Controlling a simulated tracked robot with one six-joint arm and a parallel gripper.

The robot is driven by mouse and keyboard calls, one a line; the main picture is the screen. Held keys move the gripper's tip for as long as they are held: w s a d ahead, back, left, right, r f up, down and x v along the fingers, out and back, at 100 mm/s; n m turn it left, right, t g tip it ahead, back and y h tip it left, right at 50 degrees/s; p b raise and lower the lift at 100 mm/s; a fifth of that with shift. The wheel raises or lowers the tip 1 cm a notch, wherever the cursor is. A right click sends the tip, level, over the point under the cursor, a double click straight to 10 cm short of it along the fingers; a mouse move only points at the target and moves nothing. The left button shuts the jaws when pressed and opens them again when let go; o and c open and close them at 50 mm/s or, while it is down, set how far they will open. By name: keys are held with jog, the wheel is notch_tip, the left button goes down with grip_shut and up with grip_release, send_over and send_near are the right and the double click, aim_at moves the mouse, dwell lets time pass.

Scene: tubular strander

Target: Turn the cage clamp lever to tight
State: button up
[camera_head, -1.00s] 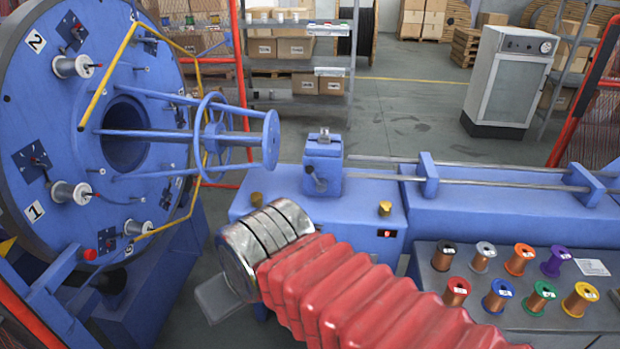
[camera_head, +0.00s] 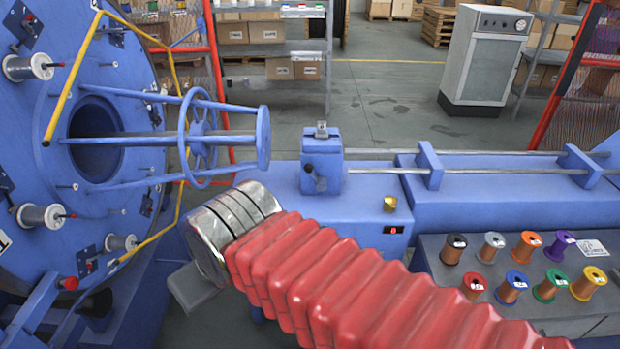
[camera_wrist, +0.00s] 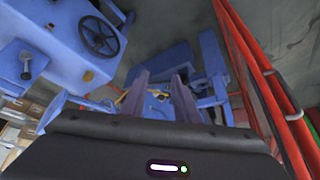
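In the head view, a blue die block (camera_head: 322,165) on the machine bed carries a short dark lever (camera_head: 314,178) on its front. A red knob (camera_head: 68,284) sits low beside the big blue cage disc (camera_head: 90,215). No label shows which of these is the cage clamp lever. My gripper extends from my silver wrist, left of the bed and below the cage spokes; its fingers are not clear there. In the wrist view my gripper (camera_wrist: 158,82) has two fingers standing apart with nothing held between them. Blue machine parts lie beyond them.
A black handwheel (camera_wrist: 98,36) and a blue housing show at the wrist view's upper left. A red fence frame (camera_wrist: 258,75) runs close along its right. In the head view, several coloured spools stand on a grey bench (camera_head: 440,285) at right. Open floor (camera_head: 390,100) lies behind.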

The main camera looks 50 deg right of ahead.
jog(key=shift+d, duration=0.1)
jog(key=w+d+f+t+h, duration=0.2)
jog(key=w+d+f, duration=0.2)
jog(key=w+d, duration=0.6)
jog(key=w+d+f+t+h, duration=0.35)
jog(key=w+d, duration=0.45)
jog(key=d, duration=0.5)
jog(key=s+d+f+t+h, duration=0.1)
jog(key=s+d+f, duration=0.2)
jog(key=d, duration=0.2)
jog(key=s+d+f+t+h, duration=0.1)
jog(key=s+d+f+h, duration=0.1)
jog(key=d, duration=0.4)
jog(key=s+d+f+m+t+h, duration=0.1)
jog(key=s+d+f+h, duration=0.1)
jog(key=s+d+f, duration=0.1)
jog(key=shift+s+d+f+t, duration=0.35)
jog(key=shift+d+f, duration=0.25)
jog(key=shift+d, duration=0.6)
jog(key=shift+w+d, duration=0.1)
jog(key=shift+w, duration=0.05)
